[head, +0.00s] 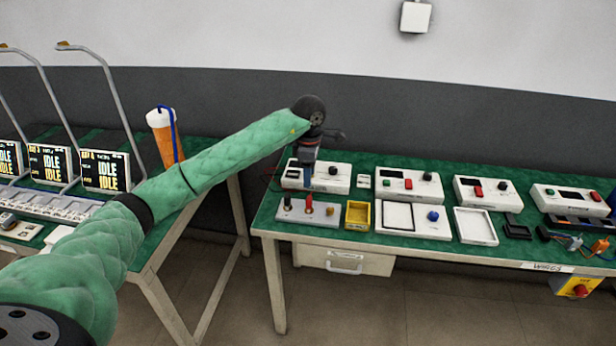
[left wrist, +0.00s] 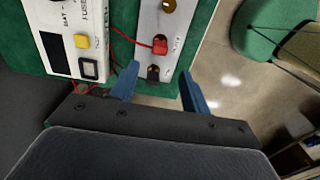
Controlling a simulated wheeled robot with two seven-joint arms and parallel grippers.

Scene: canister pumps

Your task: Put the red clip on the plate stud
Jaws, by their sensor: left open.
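The plate (head: 318,219) is a grey-white strip at the front left of the right-hand bench; it also shows in the left wrist view (left wrist: 151,20). A brass stud (head: 330,211) stands on its right part and shows at the top of the wrist view (left wrist: 170,5). A red clip-like piece (left wrist: 160,45) with a red wire sits at the plate's middle; it also shows in the head view (head: 309,204). A black piece (left wrist: 153,73) is beside it. My left gripper (left wrist: 158,72), with blue fingers, is open and empty above the plate's black end. How the red piece is seated is unclear.
A white meter box (left wrist: 85,40) with a yellow button lies beside the plate. A yellow tray (head: 357,215) is right of the plate. Several white instruments fill the bench further right. A gap separates this bench from the left one, which bears screens (head: 103,171).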

